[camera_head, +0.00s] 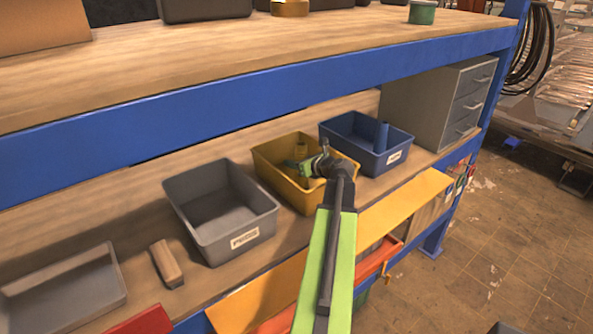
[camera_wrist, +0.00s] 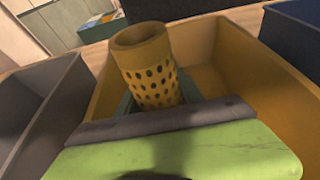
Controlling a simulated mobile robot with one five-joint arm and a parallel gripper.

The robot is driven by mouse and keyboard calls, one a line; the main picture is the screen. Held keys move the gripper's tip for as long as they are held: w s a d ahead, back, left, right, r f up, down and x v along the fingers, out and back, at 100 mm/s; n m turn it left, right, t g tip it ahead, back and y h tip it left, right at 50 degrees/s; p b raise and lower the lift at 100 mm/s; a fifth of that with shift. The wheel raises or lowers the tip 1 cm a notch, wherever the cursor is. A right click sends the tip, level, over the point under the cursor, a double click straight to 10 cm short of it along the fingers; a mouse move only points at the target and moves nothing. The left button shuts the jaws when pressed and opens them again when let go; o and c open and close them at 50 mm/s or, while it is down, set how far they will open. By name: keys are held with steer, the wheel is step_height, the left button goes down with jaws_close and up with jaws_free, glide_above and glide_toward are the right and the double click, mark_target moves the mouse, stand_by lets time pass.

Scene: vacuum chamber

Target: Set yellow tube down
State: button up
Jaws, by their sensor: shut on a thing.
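A yellow tube (camera_wrist: 147,68) with dark spots and an open top stands nearly upright at my gripper in the wrist view. It also shows, small, in the head view (camera_head: 301,147). My gripper (camera_head: 300,164) is shut on the tube, over the yellow bin (camera_head: 275,180). In the wrist view the bin's walls (camera_wrist: 268,88) rise around the tube. The tube's lower end is hidden behind my gripper, so I cannot tell whether it touches the bin floor.
A grey bin (camera_head: 205,237) stands left of the yellow bin. A blue bin (camera_head: 345,148) holding a blue tube (camera_head: 381,137) stands to the right. A brown block (camera_head: 166,263) and a grey tray (camera_head: 65,292) lie farther left. The upper shelf's blue beam (camera_head: 250,95) runs above the bins.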

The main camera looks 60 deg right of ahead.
steer(key=shift+f, duration=0.35)
steer(key=o, duration=1.4)
steer(key=shift+c, duration=0.2)
steer(key=shift+r, duration=0.2)
steer(key=shift+s+a+r+p, duration=0.1)
steer(key=shift+s+r+p, duration=0.15)
steer(key=shift+p, duration=0.2)
steer(key=p+v, duration=0.3)
steer(key=v, duration=0.8)
steer(key=shift+s+p, duration=0.15)
steer(key=shift+p, duration=0.2)
